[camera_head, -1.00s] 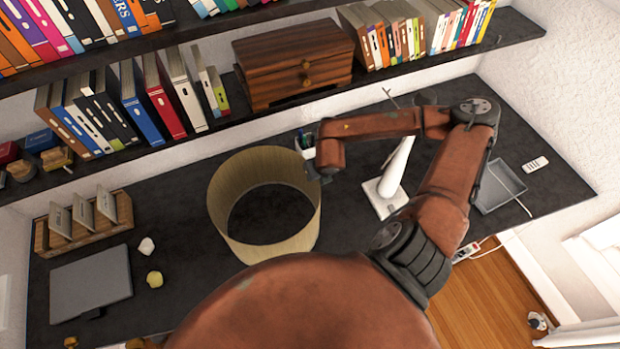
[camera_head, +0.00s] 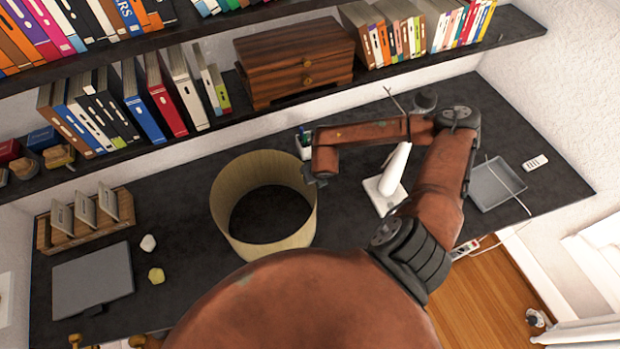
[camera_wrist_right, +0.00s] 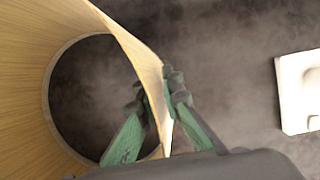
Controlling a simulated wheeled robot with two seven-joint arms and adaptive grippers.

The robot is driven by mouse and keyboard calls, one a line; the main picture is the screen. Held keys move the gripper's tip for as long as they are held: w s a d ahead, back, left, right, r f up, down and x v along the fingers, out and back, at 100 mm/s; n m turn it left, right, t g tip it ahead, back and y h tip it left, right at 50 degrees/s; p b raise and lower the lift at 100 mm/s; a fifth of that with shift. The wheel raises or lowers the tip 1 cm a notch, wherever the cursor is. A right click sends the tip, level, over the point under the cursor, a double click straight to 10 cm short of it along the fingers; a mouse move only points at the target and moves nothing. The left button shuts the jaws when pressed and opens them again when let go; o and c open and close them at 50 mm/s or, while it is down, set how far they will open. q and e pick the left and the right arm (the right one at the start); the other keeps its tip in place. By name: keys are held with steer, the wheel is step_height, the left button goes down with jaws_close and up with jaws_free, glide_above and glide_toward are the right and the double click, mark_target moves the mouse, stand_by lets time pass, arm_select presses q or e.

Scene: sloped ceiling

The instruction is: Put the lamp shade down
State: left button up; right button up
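The lamp shade (camera_head: 232,190) is an open beige cylinder, upright over the middle of the dark desk; I cannot tell whether its lower rim touches the desk. My right gripper (camera_head: 312,176) is at the right side of its upper rim. In the right wrist view the green-padded fingers (camera_wrist_right: 150,108) sit on either side of the shade's thin wall (camera_wrist_right: 152,75) and are closed on it. A white lamp base (camera_head: 384,195) stands to the right of the shade, apart from it; it shows at the right edge of the wrist view (camera_wrist_right: 292,95). My left gripper is not in view.
A pen cup (camera_head: 304,150) stands close behind the gripper. A grey tray (camera_head: 495,185) and white remote (camera_head: 535,163) are on the right. A grey laptop-like slab (camera_head: 92,280), wooden rack (camera_head: 60,236) and two small lumps lie left. Bookshelves (camera_head: 200,125) hang above the back.

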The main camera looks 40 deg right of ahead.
steer(key=o, duration=0.3)
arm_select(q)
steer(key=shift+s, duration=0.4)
arm_select(e)
steer(key=shift+o, duration=0.3)
steer(key=shift+r, duration=0.1)
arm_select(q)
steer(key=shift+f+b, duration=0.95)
arm_select(e)
steer(key=v, duration=1.2)
